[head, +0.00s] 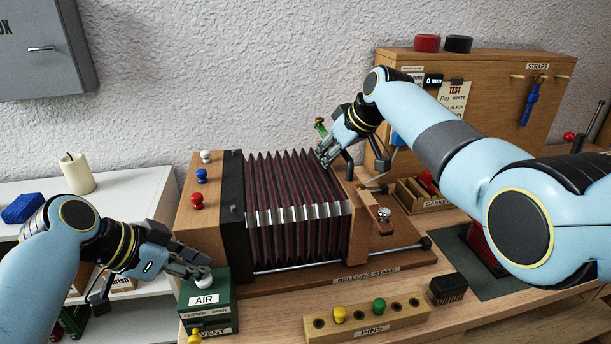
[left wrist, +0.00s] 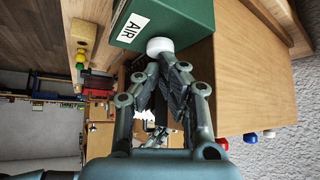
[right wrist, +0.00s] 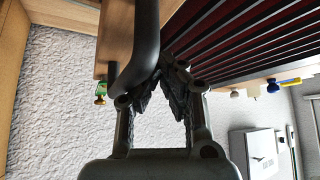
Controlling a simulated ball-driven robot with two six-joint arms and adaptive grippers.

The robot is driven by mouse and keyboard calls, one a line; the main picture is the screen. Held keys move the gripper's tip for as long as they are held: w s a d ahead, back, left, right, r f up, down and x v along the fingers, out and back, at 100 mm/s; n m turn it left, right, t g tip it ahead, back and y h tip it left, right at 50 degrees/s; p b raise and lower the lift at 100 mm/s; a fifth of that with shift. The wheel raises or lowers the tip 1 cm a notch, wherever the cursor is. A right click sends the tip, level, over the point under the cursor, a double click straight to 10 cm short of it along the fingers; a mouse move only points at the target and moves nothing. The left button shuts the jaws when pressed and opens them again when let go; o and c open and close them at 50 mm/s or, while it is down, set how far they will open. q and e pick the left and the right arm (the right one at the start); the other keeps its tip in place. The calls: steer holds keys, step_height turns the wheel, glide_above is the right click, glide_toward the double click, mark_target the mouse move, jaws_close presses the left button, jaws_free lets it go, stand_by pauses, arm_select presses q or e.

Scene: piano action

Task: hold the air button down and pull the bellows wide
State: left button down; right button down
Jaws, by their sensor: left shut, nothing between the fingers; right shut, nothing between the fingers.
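The bellows (head: 290,190), dark maroon folds with a pale metal strip, lie between a left wooden block (head: 205,225) and a right wooden end block (head: 362,215). The white air button (left wrist: 160,46) sits on the green AIR box (head: 207,291). My left gripper (head: 205,270) is shut and empty, its fingertips at the button; how far the button is pressed cannot be told. My right gripper (head: 323,155) is shut and empty at the bellows' upper right. Its fingertips are beside the dark curved handle (right wrist: 142,50), seemingly against it.
A pin rack (head: 365,320) and a small black block (head: 447,289) are in front of the bellows stand (head: 365,279). A rod (head: 350,257) runs along the stand's front. A wooden back panel (head: 500,75) with a small display rises behind. My right arm covers much of the right side.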

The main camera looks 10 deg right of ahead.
steer(key=shift+d, duration=6.05)
steer(key=shift+a, duration=0.1)
steer(key=shift+a, duration=0.95)
